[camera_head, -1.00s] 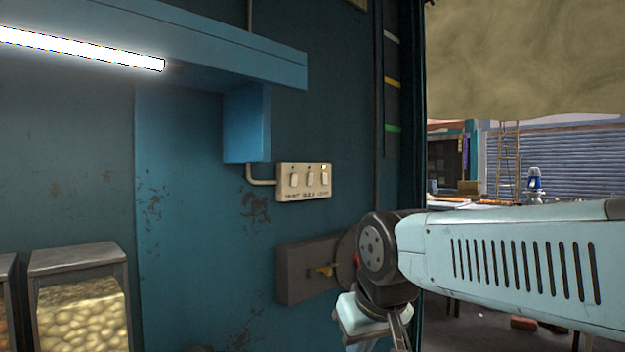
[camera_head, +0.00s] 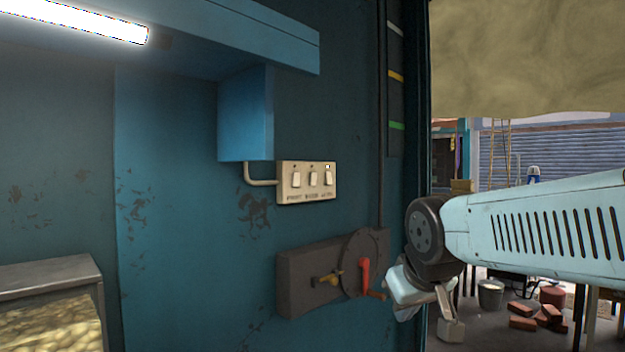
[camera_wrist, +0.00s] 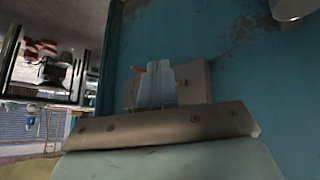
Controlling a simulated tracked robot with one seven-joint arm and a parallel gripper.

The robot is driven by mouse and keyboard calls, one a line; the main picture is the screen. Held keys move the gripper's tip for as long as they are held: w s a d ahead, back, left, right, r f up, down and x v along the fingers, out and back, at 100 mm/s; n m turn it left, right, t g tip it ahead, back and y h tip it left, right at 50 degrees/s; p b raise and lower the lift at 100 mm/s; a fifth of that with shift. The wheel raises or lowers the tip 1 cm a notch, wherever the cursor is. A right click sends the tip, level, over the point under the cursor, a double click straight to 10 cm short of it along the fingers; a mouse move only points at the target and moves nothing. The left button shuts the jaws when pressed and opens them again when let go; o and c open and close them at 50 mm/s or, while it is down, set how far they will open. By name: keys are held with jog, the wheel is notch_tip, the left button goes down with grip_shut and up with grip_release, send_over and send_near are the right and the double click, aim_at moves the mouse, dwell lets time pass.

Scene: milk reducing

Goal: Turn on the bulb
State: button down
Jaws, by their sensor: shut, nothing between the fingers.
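A cream switch panel (camera_head: 306,196) is on the blue wall in the head view. It has three rocker switches: left (camera_head: 296,180), middle (camera_head: 313,179) and right (camera_head: 328,179). A small indicator above the right switch is bright; the other two look dark. The labels are too small to read surely. No bulb can be made out; a tube lamp (camera_head: 75,19) glows at the upper left. My gripper (camera_wrist: 157,68) shows in the wrist view with its pale fingers together and empty, in front of a grey box. In the head view my arm's end is below and right of the panel, apart from it.
A blue casing (camera_head: 244,115) is above left. Bricks (camera_head: 523,323) and a bucket (camera_head: 490,294) are on the floor at right.

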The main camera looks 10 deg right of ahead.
aim_at(315, 176)
jog(key=w+d+r+n+t+y, duration=0.15)
jog(key=w+r+n+t, duration=0.35)
jog(key=w, duration=0.5)
jog(key=w+d+r+n+t, duration=0.2)
jog(key=w+d+r+n, duration=0.15)
jog(key=w+r, duration=0.55)
jog(key=w+d+r+n+t+y, duration=0.15)
jog(key=w+r+n+t, duration=0.3)
jog(key=w, duration=0.65)
jog(key=w+a+n+g+y, duration=0.1)
jog(key=w+n+g+y, duration=0.2)
jog(key=w+n+y, duration=0.3)
jog(key=n+y, duration=0.3)
jog(key=n, duration=0.2)
jog(key=shift+s+a, duration=0.1)
jog(key=shift+a, duration=0.05)
jog(key=x, duration=1.3)
jog(key=shift+r, duration=0.1)
jog(key=shift+w+a, duration=0.2)
jog(key=shift+w, duration=0.3)
